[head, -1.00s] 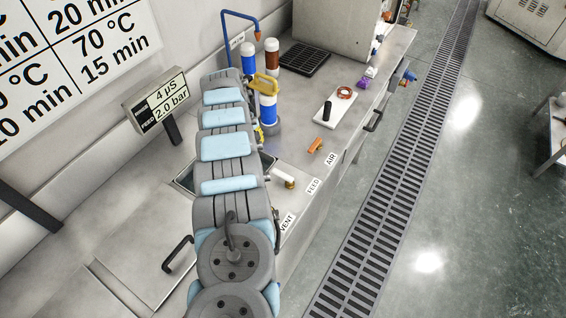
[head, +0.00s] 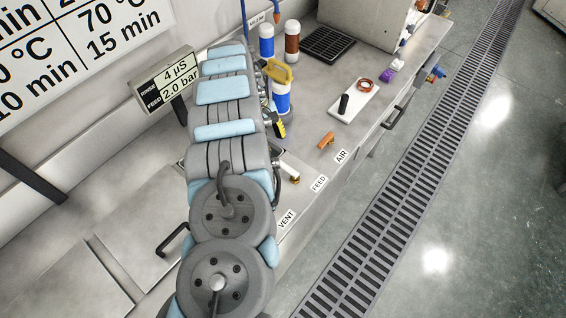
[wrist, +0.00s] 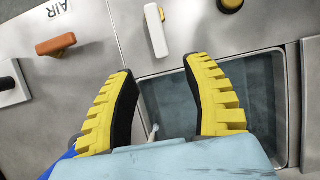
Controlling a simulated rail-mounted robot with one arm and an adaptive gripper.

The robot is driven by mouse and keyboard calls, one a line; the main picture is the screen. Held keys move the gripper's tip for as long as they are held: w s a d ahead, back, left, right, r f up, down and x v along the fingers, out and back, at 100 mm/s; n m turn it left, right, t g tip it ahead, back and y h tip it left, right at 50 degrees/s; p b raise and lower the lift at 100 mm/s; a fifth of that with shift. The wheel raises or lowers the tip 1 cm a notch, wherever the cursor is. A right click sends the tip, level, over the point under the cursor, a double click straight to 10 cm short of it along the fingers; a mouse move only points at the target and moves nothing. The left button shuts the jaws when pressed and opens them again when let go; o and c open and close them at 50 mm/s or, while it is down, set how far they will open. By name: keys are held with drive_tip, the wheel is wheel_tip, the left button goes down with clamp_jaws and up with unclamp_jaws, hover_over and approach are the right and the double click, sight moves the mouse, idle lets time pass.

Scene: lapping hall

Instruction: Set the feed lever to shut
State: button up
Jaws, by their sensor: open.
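The white lever (head: 287,170) stands on the bench nearest the FEED label (head: 319,183), with a brass part at its front end. In the wrist view the white lever (wrist: 156,31) lies roughly up and down the picture, just beyond the fingertips. My gripper (wrist: 161,67) is open and empty, and its yellow-and-black fingers are apart from the lever. In the head view only a yellow-and-black part of my gripper shows, past my arm. The display (head: 166,82) reads FEED 2.0 bar.
An orange lever (wrist: 56,44) is left of the white one, by the AIR label. A black-and-yellow knob (wrist: 231,5) is to its right. A sunken basin (wrist: 262,95) lies below the gripper.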

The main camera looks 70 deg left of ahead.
sight(284, 165)
drive_tip(key=x, duration=1)
drive_tip(key=shift+f, duration=0.25)
clamp_jaws()
